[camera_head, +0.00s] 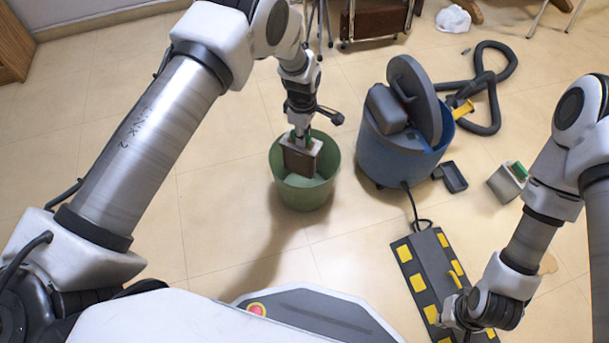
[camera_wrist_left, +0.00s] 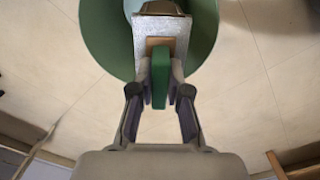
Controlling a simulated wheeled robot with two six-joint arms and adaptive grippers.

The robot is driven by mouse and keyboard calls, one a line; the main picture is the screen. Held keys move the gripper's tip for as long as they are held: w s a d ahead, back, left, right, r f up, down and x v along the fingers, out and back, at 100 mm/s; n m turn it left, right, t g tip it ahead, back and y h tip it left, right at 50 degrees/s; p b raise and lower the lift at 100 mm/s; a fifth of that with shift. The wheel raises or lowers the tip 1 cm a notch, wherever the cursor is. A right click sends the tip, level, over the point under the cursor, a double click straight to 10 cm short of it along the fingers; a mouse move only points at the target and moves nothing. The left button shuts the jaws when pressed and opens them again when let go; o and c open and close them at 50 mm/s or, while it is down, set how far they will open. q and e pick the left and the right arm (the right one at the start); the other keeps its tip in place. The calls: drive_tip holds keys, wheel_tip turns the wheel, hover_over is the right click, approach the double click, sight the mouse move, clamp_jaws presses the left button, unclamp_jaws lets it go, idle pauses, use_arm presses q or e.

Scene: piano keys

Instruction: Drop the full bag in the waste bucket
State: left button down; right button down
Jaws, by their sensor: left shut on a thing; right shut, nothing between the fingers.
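My left gripper (camera_head: 302,133) is shut on the green tab of a boxy grey and brown bag (camera_head: 301,157). The bag hangs upright at the mouth of the green waste bucket (camera_head: 300,197), with its lower part inside the rim. In the left wrist view the fingers (camera_wrist_left: 160,92) close on the green tab, and the bag (camera_wrist_left: 160,32) lies over the bucket (camera_wrist_left: 103,38). Whether the bag touches the bucket floor cannot be told. My right gripper (camera_head: 462,317) is shut and empty, low at the right above the black and yellow strip.
A blue vacuum canister (camera_head: 392,158) with its lid tilted up stands right of the bucket. A black hose (camera_head: 488,100), a small dark box (camera_head: 454,177), a grey box with a green top (camera_head: 506,183) and a black and yellow strip (camera_head: 420,262) lie right. Floor left of the bucket is clear.

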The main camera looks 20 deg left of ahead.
use_arm(q)
drive_tip(key=c, duration=1.1)
unclamp_jaws()
drive_tip(key=shift+o, duration=0.2)
drive_tip(key=shift+r, duration=0.1)
wheel_tip(320, 180, up, 12)
